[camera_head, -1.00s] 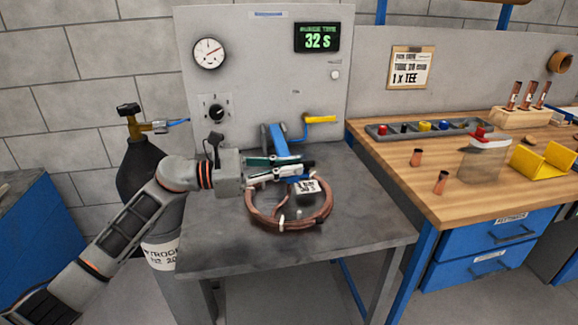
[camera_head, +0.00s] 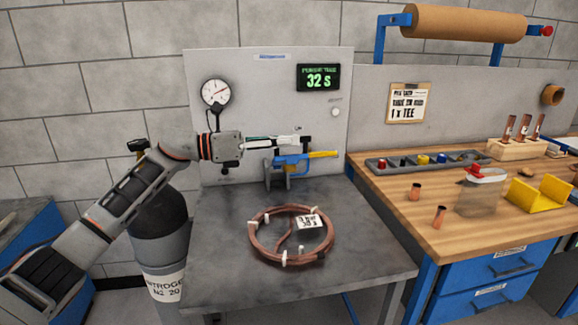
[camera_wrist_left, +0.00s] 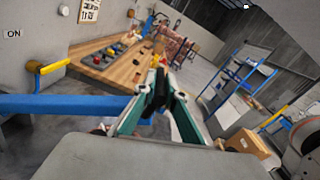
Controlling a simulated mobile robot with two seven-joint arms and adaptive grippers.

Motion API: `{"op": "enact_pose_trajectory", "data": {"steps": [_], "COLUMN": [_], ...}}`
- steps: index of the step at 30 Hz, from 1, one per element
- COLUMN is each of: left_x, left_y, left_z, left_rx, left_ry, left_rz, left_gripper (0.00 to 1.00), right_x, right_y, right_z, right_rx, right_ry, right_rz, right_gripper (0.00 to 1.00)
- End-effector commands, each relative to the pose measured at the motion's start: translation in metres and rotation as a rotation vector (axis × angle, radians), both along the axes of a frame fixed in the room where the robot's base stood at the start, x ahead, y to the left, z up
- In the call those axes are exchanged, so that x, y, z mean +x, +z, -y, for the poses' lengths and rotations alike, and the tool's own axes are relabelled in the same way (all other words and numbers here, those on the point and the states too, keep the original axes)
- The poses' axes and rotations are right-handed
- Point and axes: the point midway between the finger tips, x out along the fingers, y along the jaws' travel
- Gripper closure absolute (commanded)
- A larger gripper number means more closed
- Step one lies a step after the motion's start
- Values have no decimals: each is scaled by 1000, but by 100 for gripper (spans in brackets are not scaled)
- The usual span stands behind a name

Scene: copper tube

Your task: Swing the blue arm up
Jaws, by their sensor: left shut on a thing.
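The blue arm (camera_head: 290,160) belongs to a bender with a grey stand (camera_head: 275,181) at the back of the grey metal table. In the left wrist view the blue arm (camera_wrist_left: 60,104) runs in from the left and passes behind a finger. My left gripper (camera_head: 299,142) is shut on the arm, level above the table near the panel. In the left wrist view its green-edged fingers (camera_wrist_left: 158,95) close around a dark part. The exact contact is partly hidden. My right gripper is not in view.
A copper tube coil (camera_head: 257,246) lies on the grey table (camera_head: 225,285). A yellow handle (camera_head: 323,154) is just right of the bender. The panel (camera_head: 265,100) stands close behind, with a gauge (camera_head: 215,92). A gas cylinder (camera_head: 160,237) stands left; a wooden bench (camera_head: 400,208) is at right.

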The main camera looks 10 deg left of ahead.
Motion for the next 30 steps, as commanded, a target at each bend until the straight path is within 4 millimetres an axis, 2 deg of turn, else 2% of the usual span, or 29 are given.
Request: {"op": "enact_pose_trajectory", "data": {"steps": [3,10,17,26,27,28,30], "left_x": [13,27,32,32,32,32,32], "left_y": [15,30,34,34,34,34,34], "left_z": [-4,-8,-10,-10,-10,-10,-10], "left_rx": [-20,-42,-48,-48,-48,-48,-47], "left_ry": [1,-2,-1,-1,-1,-1,-1], "left_rz": [-55,-124,-144,-144,-144,-144,-144], "left_gripper": [100,100,100,100,79,72,72], "right_x": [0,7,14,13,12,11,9], "right_y": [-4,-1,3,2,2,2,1], "right_z": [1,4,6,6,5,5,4], "right_rx": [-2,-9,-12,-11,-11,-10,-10], "right_ry": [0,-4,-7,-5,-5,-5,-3], "right_rz": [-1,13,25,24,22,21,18], "right_gripper": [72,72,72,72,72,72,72]}}
